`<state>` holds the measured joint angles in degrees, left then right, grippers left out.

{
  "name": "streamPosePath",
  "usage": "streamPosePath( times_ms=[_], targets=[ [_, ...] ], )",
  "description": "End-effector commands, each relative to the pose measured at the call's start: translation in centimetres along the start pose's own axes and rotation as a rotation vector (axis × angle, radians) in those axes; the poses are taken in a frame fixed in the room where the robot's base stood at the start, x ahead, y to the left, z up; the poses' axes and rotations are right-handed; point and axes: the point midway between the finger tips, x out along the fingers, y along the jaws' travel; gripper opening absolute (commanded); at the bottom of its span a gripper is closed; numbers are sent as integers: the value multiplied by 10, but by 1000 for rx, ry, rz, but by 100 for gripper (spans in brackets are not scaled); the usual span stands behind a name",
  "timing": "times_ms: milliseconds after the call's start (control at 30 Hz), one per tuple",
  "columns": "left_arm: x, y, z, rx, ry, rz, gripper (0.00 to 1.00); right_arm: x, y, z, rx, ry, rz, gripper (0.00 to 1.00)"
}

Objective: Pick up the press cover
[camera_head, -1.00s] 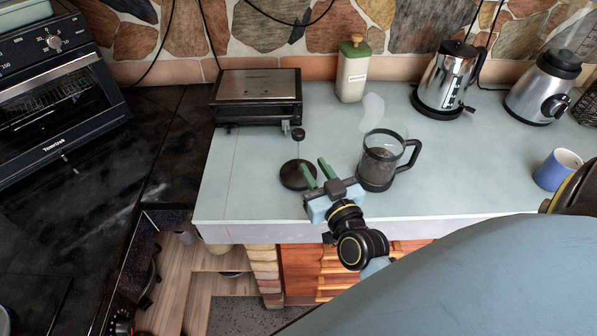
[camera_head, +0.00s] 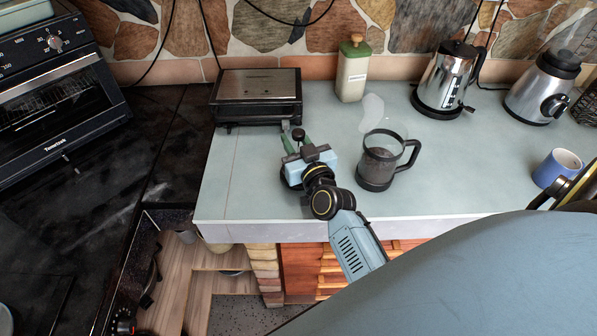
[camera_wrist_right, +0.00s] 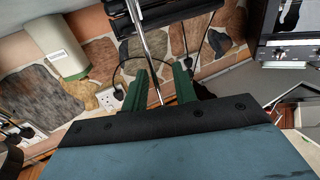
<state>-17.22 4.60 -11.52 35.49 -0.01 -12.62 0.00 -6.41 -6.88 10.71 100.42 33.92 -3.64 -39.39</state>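The press cover has a thin upright rod and a round black knob (camera_head: 298,134). It stands on the pale counter, left of the glass press pot (camera_head: 381,165); its dark disc is mostly hidden behind my right gripper. My right gripper (camera_head: 296,144) reaches in low from the front, its green fingers pointing to the back at the rod. In the wrist view the metal rod (camera_wrist_right: 150,55) runs between the two green fingers (camera_wrist_right: 160,85), with gaps showing beside it, so the gripper looks open. My left gripper is not in view.
A black and steel grill (camera_head: 258,96) stands close behind the cover. A green-lidded canister (camera_head: 352,75), a kettle (camera_head: 445,82), a blender (camera_head: 545,90) and a blue mug (camera_head: 557,168) stand farther back or right. The counter's front left is clear.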

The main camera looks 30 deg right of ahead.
Motion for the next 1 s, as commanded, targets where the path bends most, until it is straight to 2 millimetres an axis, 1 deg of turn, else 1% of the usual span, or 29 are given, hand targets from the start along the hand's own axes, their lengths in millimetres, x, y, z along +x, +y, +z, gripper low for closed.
streamPosePath(
  times_ms=[100,133,300,333,800,867,967,1000],
  targets=[
    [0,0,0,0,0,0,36,0,0,0,0,0,0,28],
    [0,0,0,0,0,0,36,0,0,0,0,0,0,25],
    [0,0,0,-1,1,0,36,0,0,0,0,0,0,3],
    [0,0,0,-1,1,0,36,0,0,0,0,0,0,0],
    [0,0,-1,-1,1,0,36,0,0,-2,0,2,0,0],
    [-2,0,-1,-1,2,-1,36,0,0,-6,1,2,0,0],
    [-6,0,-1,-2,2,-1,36,0,-1,-20,2,5,1,0],
    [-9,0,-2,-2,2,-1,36,0,0,-28,3,5,2,0]
  ],
)
